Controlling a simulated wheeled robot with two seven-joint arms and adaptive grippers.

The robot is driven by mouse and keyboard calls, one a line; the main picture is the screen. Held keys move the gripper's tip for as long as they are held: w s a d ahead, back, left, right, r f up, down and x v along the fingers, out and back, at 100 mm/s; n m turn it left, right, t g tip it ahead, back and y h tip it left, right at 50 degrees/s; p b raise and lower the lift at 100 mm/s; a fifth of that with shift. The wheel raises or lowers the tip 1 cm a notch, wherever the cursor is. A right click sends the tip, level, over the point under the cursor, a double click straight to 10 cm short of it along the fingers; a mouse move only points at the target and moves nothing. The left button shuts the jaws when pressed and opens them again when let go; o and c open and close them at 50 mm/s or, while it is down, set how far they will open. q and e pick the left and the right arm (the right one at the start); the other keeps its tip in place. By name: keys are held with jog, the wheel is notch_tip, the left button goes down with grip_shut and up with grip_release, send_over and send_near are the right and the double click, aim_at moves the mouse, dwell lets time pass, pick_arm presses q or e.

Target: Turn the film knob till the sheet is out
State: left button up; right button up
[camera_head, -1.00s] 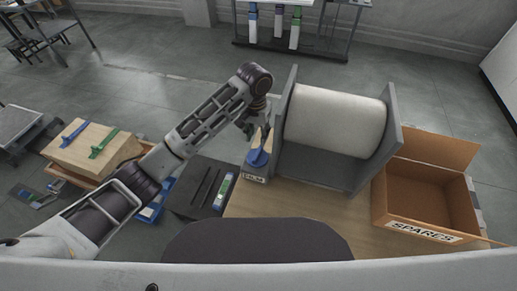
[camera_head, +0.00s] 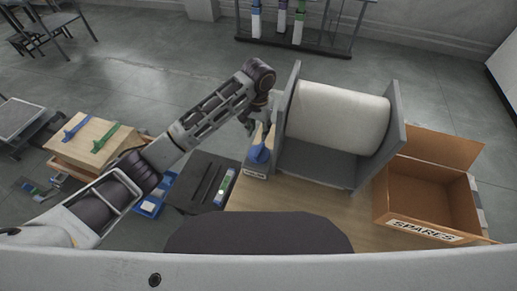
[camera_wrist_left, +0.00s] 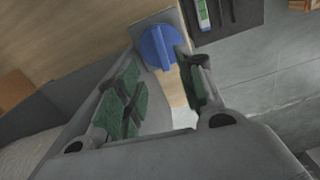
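The blue film knob (camera_head: 259,154) sits on a grey labelled block at the left of the film holder. It also shows in the left wrist view (camera_wrist_left: 158,47), with a raised grip bar across its face. A wide white film roll (camera_head: 340,117) lies between the holder's grey side plates. My left gripper (camera_head: 262,128) is just above and behind the knob. In the left wrist view its green-padded fingers (camera_wrist_left: 161,75) stand apart, with the knob at their tips. Contact with the knob cannot be told. I cannot make out a separate sheet. My right gripper is not in view.
An open cardboard box labelled SPARES (camera_head: 428,205) stands right of the holder. A dark slotted tray (camera_head: 205,183) is left of the knob. A wooden box with blue and green handles (camera_head: 95,145) stands farther left. The wooden table front (camera_head: 300,203) is mostly clear.

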aim_at(258, 150)
pick_arm(q)
notch_tip(258, 150, down, 12)
jog(key=shift+r, duration=0.1)
dwell(0.5)
grip_shut()
dwell(0.3)
